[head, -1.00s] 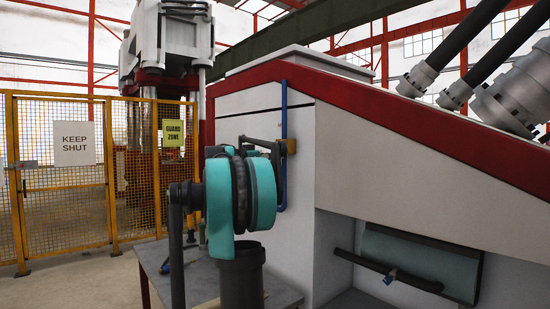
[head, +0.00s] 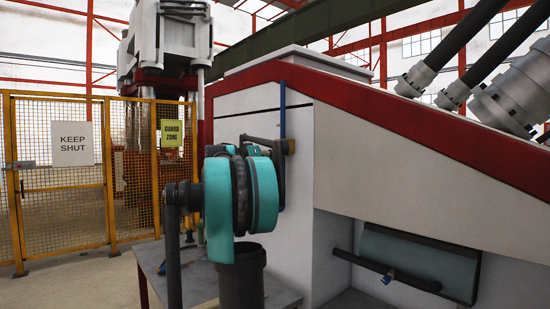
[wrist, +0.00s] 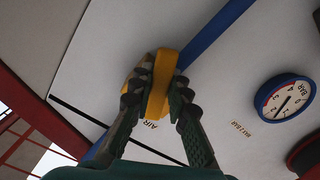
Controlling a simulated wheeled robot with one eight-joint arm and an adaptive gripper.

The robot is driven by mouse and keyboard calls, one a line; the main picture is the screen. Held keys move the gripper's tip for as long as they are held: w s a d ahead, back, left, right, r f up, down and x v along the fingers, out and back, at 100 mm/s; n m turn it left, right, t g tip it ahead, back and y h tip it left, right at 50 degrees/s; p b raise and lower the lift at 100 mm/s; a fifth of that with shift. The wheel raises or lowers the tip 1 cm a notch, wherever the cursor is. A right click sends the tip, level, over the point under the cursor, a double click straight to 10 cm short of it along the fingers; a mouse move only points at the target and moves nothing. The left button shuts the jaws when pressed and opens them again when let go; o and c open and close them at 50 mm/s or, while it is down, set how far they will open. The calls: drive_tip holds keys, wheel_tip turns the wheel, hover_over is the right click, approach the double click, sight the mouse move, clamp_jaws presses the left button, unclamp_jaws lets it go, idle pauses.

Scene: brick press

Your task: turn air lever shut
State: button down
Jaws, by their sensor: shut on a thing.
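The yellow air lever (wrist: 160,88) sits on the blue pipe (wrist: 205,42) on the white machine side, with a partly covered "AIR" label beside it in the wrist view. My gripper (wrist: 158,78) has its two dark fingers closed on the lever, one on each side. In the wrist view the lever lies at an angle to the pipe. In the head view the lever (head: 291,146) is a small yellow patch at the end of my gripper (head: 283,146).
A blue-rimmed pressure gauge (wrist: 285,98) is right of the lever in the wrist view. A grey table (head: 282,298) stands below my arm. A yellow mesh fence (head: 62,205) with a "KEEP SHUT" sign (head: 73,144) is at left. A dark handle bar (head: 385,270) is low right.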

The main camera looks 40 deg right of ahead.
sight(286, 147)
drive_tip(key=n, duration=0.2)
drive_tip(key=s+r+n, duration=0.1)
drive_tip(key=n, duration=0.3)
drive_tip(key=shift+s+r, duration=0.2)
drive_tip(key=n, duration=0.2)
drive_tip(key=r+n, duration=0.1)
drive_tip(key=n, duration=0.3)
drive_tip(key=shift+s+r, duration=0.2)
drive_tip(key=shift+r, duration=0.2)
drive_tip(key=shift+n, duration=0.3)
drive_tip(key=c, duration=1.4)
unclamp_jaws()
drive_tip(key=shift+c, duration=0.2)
drive_tip(key=a, duration=1.2)
drive_tip(key=shift+s, duration=0.45)
drive_tip(key=shift+f, duration=0.1)
